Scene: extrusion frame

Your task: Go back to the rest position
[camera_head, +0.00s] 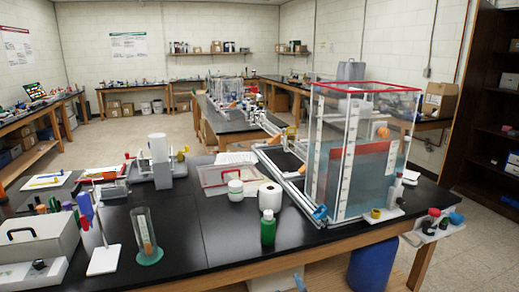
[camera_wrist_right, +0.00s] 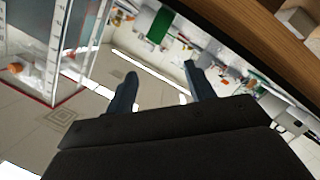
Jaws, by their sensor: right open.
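My right gripper (camera_wrist_right: 160,83) shows in the right wrist view. Its two dark fingers stand well apart with nothing held between them. The wrist view is strongly tilted, and the room appears beyond the fingers. My left gripper is not in view. Neither gripper can be made out clearly in the head view. The extrusion frame (camera_head: 347,140) stands on the right of the black table, around a clear tank with a red top rim. A clear tank with a red edge also shows at the upper left of the wrist view (camera_wrist_right: 85,50), apart from the fingers.
The black table (camera_head: 215,230) fills the foreground. A green bottle (camera_head: 268,229), a white roll (camera_head: 270,196), a clear cylinder (camera_head: 144,235) and a grey case (camera_head: 37,236) stand on it. A blue barrel (camera_head: 372,266) is below its right side. Open floor (camera_head: 475,240) lies at the right.

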